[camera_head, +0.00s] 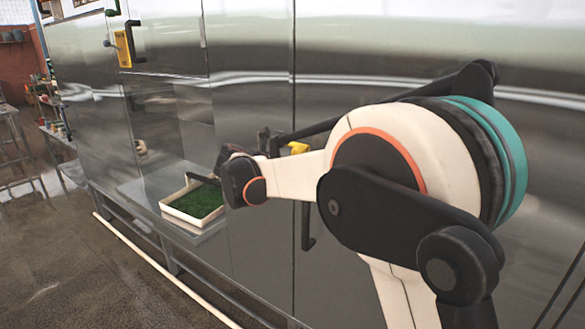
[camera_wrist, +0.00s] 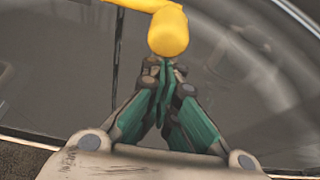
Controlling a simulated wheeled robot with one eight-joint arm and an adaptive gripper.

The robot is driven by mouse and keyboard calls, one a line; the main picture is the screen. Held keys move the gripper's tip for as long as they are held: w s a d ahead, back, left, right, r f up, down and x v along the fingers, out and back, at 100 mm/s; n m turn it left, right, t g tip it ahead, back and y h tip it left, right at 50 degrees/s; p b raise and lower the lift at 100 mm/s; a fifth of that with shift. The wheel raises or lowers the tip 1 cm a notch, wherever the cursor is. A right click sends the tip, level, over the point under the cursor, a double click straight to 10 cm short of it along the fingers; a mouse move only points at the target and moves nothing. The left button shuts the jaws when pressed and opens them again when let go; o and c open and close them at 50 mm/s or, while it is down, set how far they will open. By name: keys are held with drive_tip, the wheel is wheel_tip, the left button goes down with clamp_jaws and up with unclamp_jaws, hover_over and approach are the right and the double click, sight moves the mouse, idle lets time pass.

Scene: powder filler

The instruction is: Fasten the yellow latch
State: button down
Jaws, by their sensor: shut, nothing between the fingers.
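The yellow latch (camera_wrist: 168,32) is at the top middle of the wrist view, its rounded knob end towards me and its bar running off the top left. My gripper (camera_wrist: 163,68) is shut and empty, its fingertips just below the knob in the picture. I cannot tell whether they touch it. In the head view a small part of the yellow latch (camera_head: 298,147) shows above my arm, against the steel cabinet front. My arm hides much of that area, and the fingertips are not clear there.
The large steel cabinet (camera_head: 240,45) fills most of the head view. A white tray of green powder (camera_head: 197,203) sits on a low shelf left of my arm. Another yellow fitting (camera_head: 122,48) with black handles is at the upper left. The floor (camera_head: 60,250) is open at left.

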drive_tip(key=shift+w+r, duration=0.1)
drive_tip(key=shift+r, duration=0.15)
wheel_tip(320, 180, down, 4)
drive_tip(key=b, duration=0.3)
drive_tip(key=p+v, duration=0.1)
drive_tip(key=v, duration=0.9)
drive_tip(key=shift+s+f+p, duration=0.2)
drive_tip(key=shift+s+p, duration=0.05)
drive_tip(key=shift+p, duration=0.05)
drive_tip(key=shift+d, duration=0.1)
